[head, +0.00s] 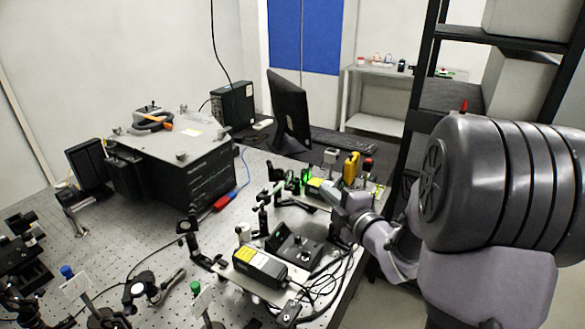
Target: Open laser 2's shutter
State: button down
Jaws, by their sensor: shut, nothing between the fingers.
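Two laser-like boxes stand on the optical bench (130,222), and I cannot read which is laser 2. The nearer box (262,268) is black with a yellow label on top, at the front centre. The farther box (316,184) is small and pale with a yellow label, beside green-lit parts. No shutter can be made out clearly on either. My gripper (325,192) is shut and empty. It comes in from the right, with its tip close to the farther box; whether it touches is too small to tell. My arm hides part of the bench's right edge.
A black control box (298,248) and loose cables (325,280) lie near the front box. Several posts and optic mounts (192,225) crowd the bench. A large dark instrument (185,165) stands at the left, a monitor (290,110) behind. Dark shelving (425,90) rises behind my arm.

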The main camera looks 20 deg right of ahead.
jog(key=w, duration=0.3)
jog(key=w+b, duration=0.1)
jog(key=w, duration=0.2)
jog(key=w+f, duration=0.1)
jog(key=w, duration=0.3)
jog(key=shift+a+f+b, duration=0.1)
jog(key=shift+a+b, duration=0.1)
jog(key=shift+b, duration=0.15)
jog(key=shift+w+d+f+b, duration=0.15)
jog(key=shift+w+d, duration=0.55)
jog(key=shift+w, duration=0.05)
jog(key=shift+w+d+f+b, duration=0.15)
jog(key=shift+w+d, duration=0.5)
jog(key=shift+w, duration=0.05)
jog(key=shift+r+p, duration=0.15)
jog(key=shift+p, duration=0.2)
jog(key=shift+w+d+m+g+p, duration=0.1)
jog(key=shift+d+m+g+p, duration=0.15)
jog(key=shift+p, duration=0.3)
